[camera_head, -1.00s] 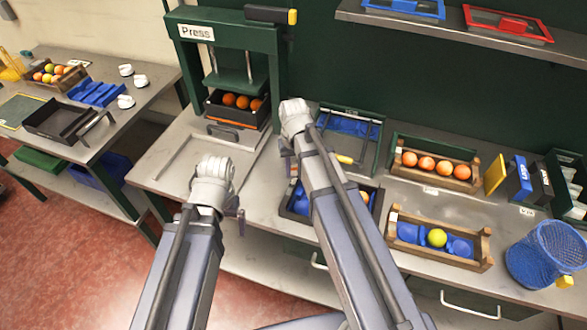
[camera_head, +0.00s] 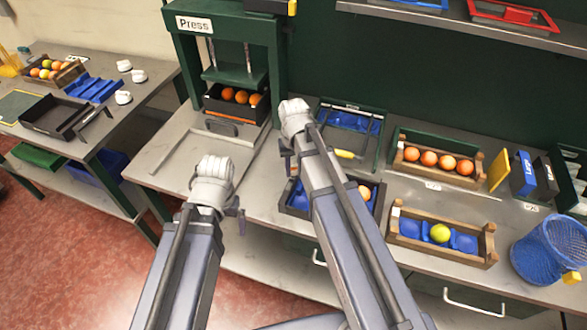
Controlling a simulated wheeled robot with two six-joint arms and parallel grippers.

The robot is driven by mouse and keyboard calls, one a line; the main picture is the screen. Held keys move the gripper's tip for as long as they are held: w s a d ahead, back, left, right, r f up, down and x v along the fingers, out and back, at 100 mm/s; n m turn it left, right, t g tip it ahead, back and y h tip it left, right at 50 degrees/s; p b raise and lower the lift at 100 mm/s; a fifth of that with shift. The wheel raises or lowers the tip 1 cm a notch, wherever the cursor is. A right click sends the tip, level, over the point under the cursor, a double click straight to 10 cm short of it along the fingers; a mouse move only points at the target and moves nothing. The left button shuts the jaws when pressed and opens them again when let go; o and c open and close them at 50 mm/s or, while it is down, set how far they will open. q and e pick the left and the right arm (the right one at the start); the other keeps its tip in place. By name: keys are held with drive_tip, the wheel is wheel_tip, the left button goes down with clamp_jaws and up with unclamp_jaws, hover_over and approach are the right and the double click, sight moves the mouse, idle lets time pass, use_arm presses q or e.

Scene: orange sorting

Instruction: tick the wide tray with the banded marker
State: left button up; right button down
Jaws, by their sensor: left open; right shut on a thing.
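My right gripper (camera_head: 288,152) points down over the bench, left of a green frame with a blue insert (camera_head: 350,120). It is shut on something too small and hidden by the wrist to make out. My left gripper (camera_head: 238,212) is open and empty at the bench's front edge. A yellow-ended stick (camera_head: 347,154) lies by the front of the green frame; I cannot tell whether it is the banded marker. A dark tray with blue inside (camera_head: 297,198) is partly hidden under my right forearm. I cannot tell which tray is the wide one.
The press (camera_head: 232,75) holds a dark box of oranges (camera_head: 222,104). Wooden crates with oranges (camera_head: 437,173) and one yellow-green fruit (camera_head: 440,251) stand right, near a blue mesh bin (camera_head: 548,255). A side table has a black tray (camera_head: 52,118). The bench before the press is mostly clear.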

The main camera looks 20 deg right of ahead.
sight(294, 161)
drive_tip(key=shift+f+b, duration=0.55)
drive_tip(key=shift+b, duration=0.05)
idle(1.4)
drive_tip(key=shift+w+d, duration=0.45)
drive_tip(key=shift+w, duration=0.25)
idle(0.4)
drive_tip(key=shift+s+a+r, duration=0.1)
drive_tip(key=shift+s+a, duration=0.25)
drive_tip(key=shift+s, duration=0.2)
idle(0.5)
wheel_tip(294, 161, up, 7)
drive_tip(key=p, duration=0.7)
drive_tip(key=shift+r, duration=0.1)
idle(0.3)
drive_tip(key=shift+f, duration=0.2)
